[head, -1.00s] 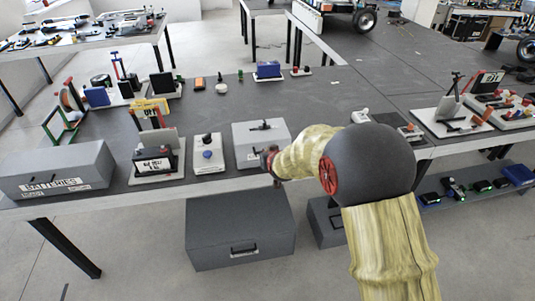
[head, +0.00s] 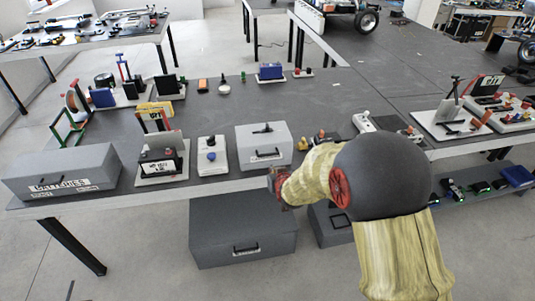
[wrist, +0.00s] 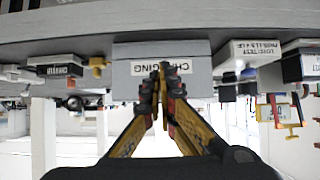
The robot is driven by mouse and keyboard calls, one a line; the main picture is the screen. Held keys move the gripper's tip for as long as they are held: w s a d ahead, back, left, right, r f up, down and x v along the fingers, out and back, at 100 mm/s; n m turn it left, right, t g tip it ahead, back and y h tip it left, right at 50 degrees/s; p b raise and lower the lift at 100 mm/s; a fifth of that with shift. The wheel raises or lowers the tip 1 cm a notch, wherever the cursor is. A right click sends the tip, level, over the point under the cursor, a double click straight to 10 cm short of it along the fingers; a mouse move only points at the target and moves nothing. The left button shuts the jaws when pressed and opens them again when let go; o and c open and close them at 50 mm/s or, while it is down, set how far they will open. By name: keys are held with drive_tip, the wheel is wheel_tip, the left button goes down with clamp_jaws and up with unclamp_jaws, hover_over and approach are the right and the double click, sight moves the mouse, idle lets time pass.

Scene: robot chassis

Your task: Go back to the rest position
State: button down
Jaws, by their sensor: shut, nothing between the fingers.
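My gripper (head: 277,184) is at the front edge of the grey table (head: 330,108), just in front of and below a light grey box (head: 263,150) with a dark handle. In the wrist view, which appears upside down, my gripper (wrist: 163,72) has its yellow and dark fingers drawn together at the tips, with nothing between them. There the fingertips overlap the front of the box, beside its "CHARGING" label (wrist: 143,68). Whether they touch it is not clear.
A grey "BATTERIES" box (head: 65,172), a battery stand (head: 160,160) and a white button panel (head: 212,156) stand left along the front edge. A dark grey drawer case (head: 243,222) is below the table. Small parts (head: 320,138) lie right of the light grey box.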

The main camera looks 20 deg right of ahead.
drive_tip(key=s+a+f+g+y, duration=0.1)
drive_tip(key=s+f+g, duration=0.2)
drive_tip(key=s, duration=0.4)
drive_tip(key=s+a+f+g, duration=0.1)
drive_tip(key=s+f+g, duration=0.15)
drive_tip(key=s, duration=0.45)
drive_tip(key=s+a+r+n, duration=0.1)
drive_tip(key=s+r, duration=2.2)
drive_tip(key=r, duration=0.3)
drive_tip(key=shift+a+r, duration=0.25)
drive_tip(key=shift+r, duration=0.15)
drive_tip(key=c, duration=2.5)
unclamp_jaws()
drive_tip(key=shift+c, duration=0.2)
